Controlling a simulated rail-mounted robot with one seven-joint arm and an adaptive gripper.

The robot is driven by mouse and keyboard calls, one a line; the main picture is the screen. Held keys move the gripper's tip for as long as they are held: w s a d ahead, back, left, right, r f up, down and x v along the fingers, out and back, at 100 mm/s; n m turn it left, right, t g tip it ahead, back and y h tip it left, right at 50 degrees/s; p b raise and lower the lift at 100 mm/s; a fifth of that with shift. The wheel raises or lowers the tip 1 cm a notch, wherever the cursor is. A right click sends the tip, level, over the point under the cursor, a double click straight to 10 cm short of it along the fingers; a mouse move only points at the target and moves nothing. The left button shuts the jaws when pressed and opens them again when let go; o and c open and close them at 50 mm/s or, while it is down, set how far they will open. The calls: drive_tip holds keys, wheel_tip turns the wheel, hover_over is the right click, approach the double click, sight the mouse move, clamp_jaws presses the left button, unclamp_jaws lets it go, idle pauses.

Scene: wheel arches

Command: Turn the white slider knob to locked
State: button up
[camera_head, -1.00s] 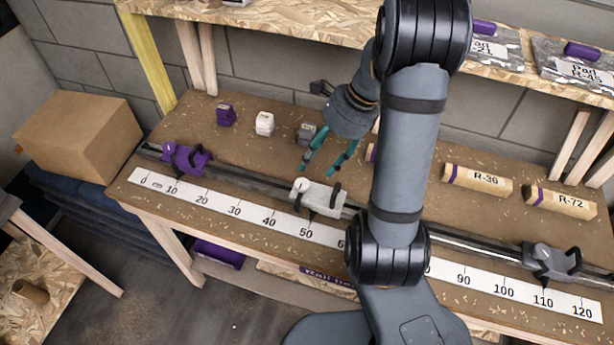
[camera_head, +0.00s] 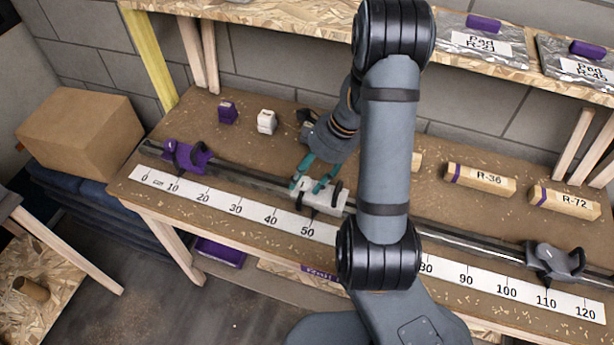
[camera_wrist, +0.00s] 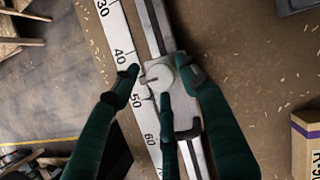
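The white slider (camera_head: 328,201) sits on the dark rail, its black pointer near 50 on the scale. Its round white knob (camera_wrist: 159,76) shows in the wrist view, with a small dark mark on its left side. In the head view the knob is mostly hidden by my fingers. My gripper (camera_head: 312,184) is over the slider's left end with its teal fingers pointing down. In the wrist view my gripper (camera_wrist: 158,74) is open, one finger on each side of the knob with gaps visible. I cannot tell whether the fingertips are down at knob height.
A purple slider (camera_head: 186,157) and a grey slider (camera_head: 553,261) share the rail. A white scale strip (camera_head: 240,210) runs along the front. A white block (camera_head: 267,121), a purple block (camera_head: 228,112) and labelled wooden blocks (camera_head: 480,178) stand behind the rail.

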drive_tip(key=c, duration=1)
drive_tip(key=n, duration=0.2)
drive_tip(key=n+g+p, duration=0.1)
drive_tip(key=n, duration=0.1)
drive_tip(key=shift+w+g, duration=0.2)
drive_tip(key=shift+g, duration=0.1)
drive_tip(key=shift+w+a+n+g+h, duration=0.1)
drive_tip(key=shift+n+g+h, duration=0.45)
drive_tip(key=shift+n, duration=1.45)
drive_tip(key=o, duration=1.2)
drive_tip(key=shift+r, duration=0.1)
